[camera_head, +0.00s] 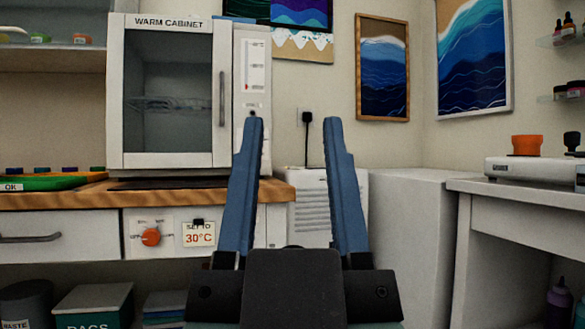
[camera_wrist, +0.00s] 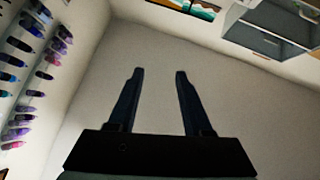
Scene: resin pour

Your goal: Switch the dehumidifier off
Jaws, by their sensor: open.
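A white louvred unit (camera_head: 313,205), which looks like the dehumidifier, stands on the floor between the wooden counter and a plain white block. A black cord runs from its top up to a plug (camera_head: 307,118) in the wall socket. My gripper (camera_head: 292,118) is open and empty, its two blue fingers pointing up in front of the unit and hiding part of its sides. No switch on the unit can be made out. In the wrist view my gripper (camera_wrist: 159,72) is open against bare wall, and the unit cannot be made out there.
The warm cabinet (camera_head: 168,95) stands on the wooden counter (camera_head: 75,199) at left. An orange knob (camera_head: 151,237) and a "SET TO 30°C" label (camera_head: 199,234) are below. A white block (camera_head: 410,215) and a white table (camera_head: 520,190) stand at right.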

